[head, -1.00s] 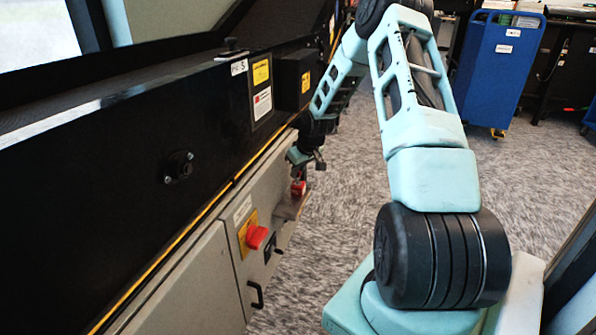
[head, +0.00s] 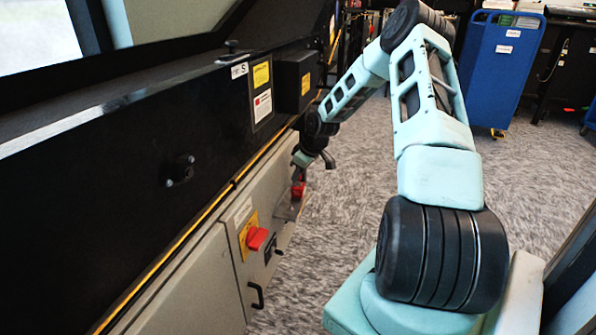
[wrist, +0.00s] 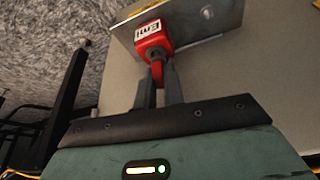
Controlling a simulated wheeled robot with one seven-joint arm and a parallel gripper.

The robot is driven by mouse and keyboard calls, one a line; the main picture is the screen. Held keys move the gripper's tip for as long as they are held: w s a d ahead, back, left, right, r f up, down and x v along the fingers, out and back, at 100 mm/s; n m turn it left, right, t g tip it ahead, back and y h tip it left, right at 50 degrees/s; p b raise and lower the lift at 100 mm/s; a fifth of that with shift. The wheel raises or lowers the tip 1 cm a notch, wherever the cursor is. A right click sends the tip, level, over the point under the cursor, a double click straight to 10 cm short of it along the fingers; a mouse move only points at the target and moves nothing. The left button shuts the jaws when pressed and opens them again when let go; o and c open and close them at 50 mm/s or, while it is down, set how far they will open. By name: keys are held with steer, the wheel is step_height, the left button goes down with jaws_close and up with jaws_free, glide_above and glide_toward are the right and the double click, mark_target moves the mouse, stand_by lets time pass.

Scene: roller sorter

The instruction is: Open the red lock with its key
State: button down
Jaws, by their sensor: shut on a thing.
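The red lock (wrist: 152,38) with a white label hangs at a metal plate (wrist: 205,22) in the wrist view. In the head view the lock (head: 298,189) is a small red patch beside the grey cabinet. My gripper (wrist: 159,82) is just below the lock, its fingers closed on a narrow red piece, which looks like the key (wrist: 157,73). The key's upper end meets the lock's underside; how deep it sits is hidden. The shackle is partly visible at the plate. In the head view my gripper (head: 299,176) is small and partly hidden.
The grey cabinet (head: 205,280) carries a red rotary switch (head: 257,238) on yellow and a black handle (head: 257,295). A black machine panel (head: 100,190) rises above it. Carpet (head: 350,200) is open to the right. A blue cart (head: 497,70) stands at the back.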

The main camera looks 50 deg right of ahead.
steer(key=shift+n+g+y+p, duration=0.3)
steer(key=shift+n+y+p, duration=0.3)
steer(key=shift+n+p, duration=1.75)
steer(key=shift+m+p, duration=0.25)
steer(key=shift+p, duration=0.4)
steer(key=shift+n+g+y+p, duration=0.6)
steer(key=shift+n+y+p, duration=0.2)
steer(key=shift+n, duration=1.3)
steer(key=shift+r+p, duration=2)
steer(key=shift+r, duration=0.5)
